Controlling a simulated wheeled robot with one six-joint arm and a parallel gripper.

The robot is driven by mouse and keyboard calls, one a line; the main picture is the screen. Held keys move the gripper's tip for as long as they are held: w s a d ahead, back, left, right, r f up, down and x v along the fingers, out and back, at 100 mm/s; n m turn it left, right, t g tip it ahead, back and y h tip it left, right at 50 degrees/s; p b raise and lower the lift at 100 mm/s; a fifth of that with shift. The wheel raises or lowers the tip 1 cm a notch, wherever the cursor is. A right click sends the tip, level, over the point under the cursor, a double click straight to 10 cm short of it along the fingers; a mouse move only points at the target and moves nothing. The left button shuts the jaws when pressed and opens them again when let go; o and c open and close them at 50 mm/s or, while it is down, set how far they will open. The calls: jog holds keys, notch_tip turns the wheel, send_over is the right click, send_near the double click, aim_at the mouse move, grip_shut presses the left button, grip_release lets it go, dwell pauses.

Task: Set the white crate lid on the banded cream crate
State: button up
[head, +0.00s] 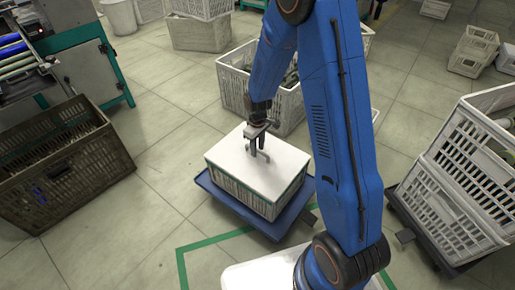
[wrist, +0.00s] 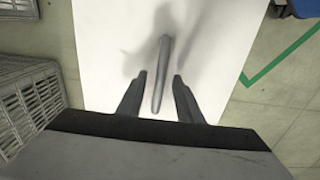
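The white crate lid (head: 285,160) lies flat over the top of the banded cream crate (head: 238,188), which stands on a blue platform (head: 222,203). A grey handle (wrist: 161,75) stands up from the lid's middle. My gripper (head: 260,150) is right above the lid at the handle. In the wrist view my gripper (wrist: 160,85) is open, with one finger on each side of the handle and a gap on both sides. The white lid (wrist: 100,60) fills the middle of that view. Most of the crate's far sides are hidden.
A brown crate (head: 70,205) stands at the left and a white crate (head: 232,95) with things in it stands behind the platform. Stacked white crates (head: 460,190) stand at the right. Green tape (head: 215,240) marks the floor in front. Bare floor lies left of the platform.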

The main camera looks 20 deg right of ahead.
dwell(0.3)
notch_tip(320, 180, up, 18)
jog(key=shift+f, duration=0.2)
dwell(0.4)
jog(key=s+d+r+m+t, duration=0.2)
jog(key=s+d+r+m, duration=0.15)
jog(key=s+r, duration=1.1)
jog(key=s+d+r+m+t, duration=0.1)
jog(key=s+m, duration=0.1)
jog(key=s, duration=0.7)
jog(key=s+d+r+m+t, duration=0.1)
jog(key=s+d, duration=0.1)
jog(key=s, duration=0.7)
jog(key=shift+s+d+r+m+t, duration=0.2)
jog(key=shift+s+r+m+t, duration=0.15)
jog(key=shift+s+r+t, duration=0.05)
